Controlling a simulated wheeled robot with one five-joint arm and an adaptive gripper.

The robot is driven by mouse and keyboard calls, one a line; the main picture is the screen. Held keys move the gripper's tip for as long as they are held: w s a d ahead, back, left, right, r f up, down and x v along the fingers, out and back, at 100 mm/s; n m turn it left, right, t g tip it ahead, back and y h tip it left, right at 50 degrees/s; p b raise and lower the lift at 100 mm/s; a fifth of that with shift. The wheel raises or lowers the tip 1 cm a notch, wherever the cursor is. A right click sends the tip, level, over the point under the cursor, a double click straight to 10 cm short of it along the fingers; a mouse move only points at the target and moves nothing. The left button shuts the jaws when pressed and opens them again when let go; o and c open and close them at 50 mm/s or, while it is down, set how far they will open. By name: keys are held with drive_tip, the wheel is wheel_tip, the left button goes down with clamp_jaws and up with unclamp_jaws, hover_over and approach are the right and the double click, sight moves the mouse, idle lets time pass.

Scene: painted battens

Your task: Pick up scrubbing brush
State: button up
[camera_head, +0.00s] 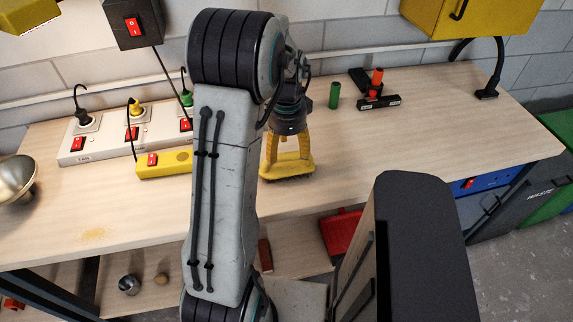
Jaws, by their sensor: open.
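The scrubbing brush (287,172) is yellow and stands on the wooden workbench, a little right of my arm. Its broad base is low on the bench, with yellow uprights rising above it. My gripper (290,133) points down directly over the brush, its dark body right above the uprights. It is open. The fingertips are hard to tell apart from the brush, and I cannot tell whether they touch it. My upper arm covers part of the bench to the left of the brush.
White power strips (108,134) and a yellow switch strip (165,163) lie left on the workbench (400,145). A metal bowl-like object (14,178) is far left.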

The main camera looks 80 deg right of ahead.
sight(287, 157)
drive_tip(key=shift+f, duration=2)
drive_tip(key=shift+o, duration=0.2)
clamp_jaws()
drive_tip(key=shift+r, duration=0.1)
drive_tip(key=shift+d+r, duration=0.1)
drive_tip(key=shift+r, duration=0.3)
wheel_tip(287, 157, up, 3)
drive_tip(key=shift+r, duration=0.15)
drive_tip(key=s+a+r, duration=0.1)
drive_tip(key=s+r, duration=0.2)
drive_tip(key=s, duration=0.2)
drive_tip(key=s+a+r+b, duration=0.1)
drive_tip(key=s+a+r, duration=0.1)
drive_tip(key=s, duration=0.4)
drive_tip(key=shift+a+r+b, duration=0.25)
drive_tip(key=shift+r+b, duration=0.05)
drive_tip(key=shift+r, duration=0.6)
drive_tip(key=shift+s, duration=0.1)
